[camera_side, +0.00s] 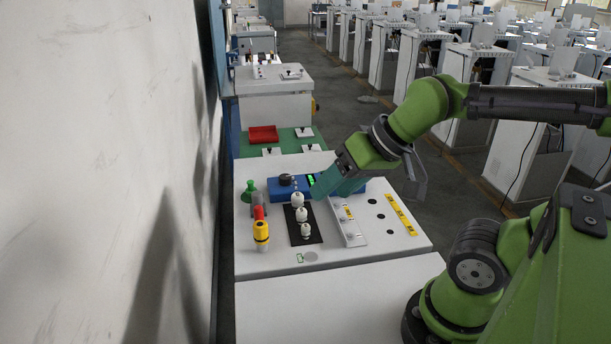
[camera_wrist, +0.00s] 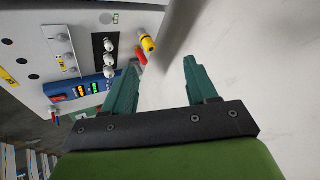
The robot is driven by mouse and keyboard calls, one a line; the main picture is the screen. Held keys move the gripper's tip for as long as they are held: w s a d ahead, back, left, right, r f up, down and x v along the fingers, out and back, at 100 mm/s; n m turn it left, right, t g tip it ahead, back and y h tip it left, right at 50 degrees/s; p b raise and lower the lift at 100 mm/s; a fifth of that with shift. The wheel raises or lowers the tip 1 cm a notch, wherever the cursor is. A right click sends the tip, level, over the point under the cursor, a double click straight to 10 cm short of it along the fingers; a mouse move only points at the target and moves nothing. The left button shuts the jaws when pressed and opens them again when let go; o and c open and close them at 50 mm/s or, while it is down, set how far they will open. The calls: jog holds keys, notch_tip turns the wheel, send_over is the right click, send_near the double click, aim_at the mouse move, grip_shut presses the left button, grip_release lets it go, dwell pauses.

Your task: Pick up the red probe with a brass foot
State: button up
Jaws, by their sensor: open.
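A red piece (camera_side: 259,212), which looks like the red probe, shows at the left of the white worktop, just behind a yellow cylinder (camera_side: 261,232). In the wrist view the red piece (camera_wrist: 141,58) is beside the yellow cylinder (camera_wrist: 148,43), beyond the fingertips. Its brass foot cannot be made out. My gripper (camera_side: 322,188) is above the blue instrument, to the right of and behind the red piece. In the wrist view my gripper (camera_wrist: 161,62) has its teal fingers spread, with nothing between them.
A black plate (camera_side: 296,238) with white knobs (camera_side: 302,214) lies right of the yellow cylinder. A blue instrument (camera_side: 288,190) with a lit display stands behind. A green piece (camera_side: 249,188) is at back left. A wall (camera_side: 110,150) runs close along the left.

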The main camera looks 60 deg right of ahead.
jog(key=n+g+h, duration=0.2)
jog(key=n+g, duration=0.1)
jog(key=g, duration=0.4)
send_over(259, 218)
notch_tip(259, 218, down, 8)
jog(key=f, duration=0.1)
jog(key=r+n, duration=0.1)
jog(key=r, duration=0.1)
jog(key=f, duration=1.1)
jog(key=w+d+f, duration=0.1)
jog(key=f, duration=0.4)
jog(key=shift+f, duration=0.35)
grip_shut()
